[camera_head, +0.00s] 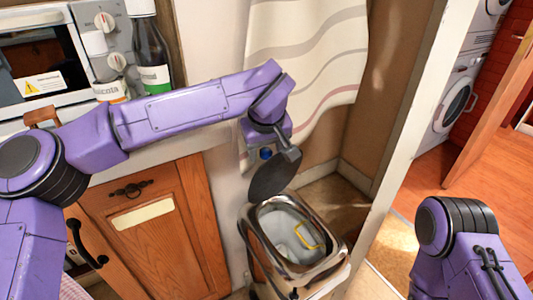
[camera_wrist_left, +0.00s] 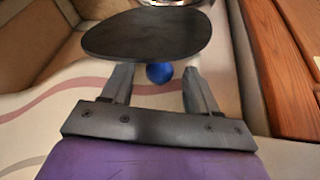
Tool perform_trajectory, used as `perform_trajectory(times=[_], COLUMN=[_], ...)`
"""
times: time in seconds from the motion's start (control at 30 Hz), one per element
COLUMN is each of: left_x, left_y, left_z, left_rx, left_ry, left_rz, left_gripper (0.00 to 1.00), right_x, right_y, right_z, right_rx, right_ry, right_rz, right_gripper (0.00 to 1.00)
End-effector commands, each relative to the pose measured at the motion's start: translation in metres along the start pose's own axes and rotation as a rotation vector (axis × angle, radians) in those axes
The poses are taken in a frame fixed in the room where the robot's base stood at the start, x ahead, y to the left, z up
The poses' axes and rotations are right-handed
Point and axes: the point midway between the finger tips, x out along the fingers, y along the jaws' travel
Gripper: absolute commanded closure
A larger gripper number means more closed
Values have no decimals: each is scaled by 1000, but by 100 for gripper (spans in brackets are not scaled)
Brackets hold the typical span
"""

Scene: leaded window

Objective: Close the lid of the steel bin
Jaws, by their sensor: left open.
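The steel bin (camera_head: 293,245) stands on the floor at the lower middle of the head view, its mouth uncovered. Inside it show a pale liner and a yellow handle (camera_head: 307,236). A dark oval plate, seemingly the lid (camera_head: 272,176), is raised and tilted above the bin's back rim; its hinge is not clear. It also shows in the left wrist view (camera_wrist_left: 148,34), just beyond the fingertips. My left gripper (camera_head: 284,152) is open at the plate's upper edge. In the wrist view its fingers (camera_wrist_left: 158,80) stand apart with a round blue thing (camera_wrist_left: 159,73) showing between them. Contact cannot be told.
A striped curtain (camera_head: 308,50) hangs behind the bin. A wooden cabinet (camera_head: 165,235) is left of it, with bottles (camera_head: 150,58) on the counter above. A pale door frame (camera_head: 412,115) rises at the right. My right arm (camera_head: 455,240) is at the lower right.

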Motion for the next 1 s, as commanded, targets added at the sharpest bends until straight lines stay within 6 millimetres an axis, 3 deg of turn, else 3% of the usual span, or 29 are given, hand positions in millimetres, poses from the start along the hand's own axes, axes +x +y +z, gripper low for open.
perform_trajectory(times=[0.33, 0.5, 0.53, 0.77, 1.0], left_x=[7, 7, 7, 4, -6], left_y=[1, 1, 1, 2, 7], left_z=[0, 0, 0, 2, 21], left_rx=[1, 1, 1, 5, 32], left_ry=[1, 1, 1, 12, 108], left_rz=[1, 1, 1, -3, -22], left_gripper=[41, 96, 100, 100, 100], right_x=[1, 1, 1, -6, -42], right_y=[0, 0, 0, 0, 4], right_z=[0, 0, 0, -2, -17], right_rx=[0, 0, 0, 0, 0], right_ry=[0, 0, 0, 0, 0], right_rz=[0, 0, 0, 0, 0], right_gripper=[0, 0, 0, 0, 0])
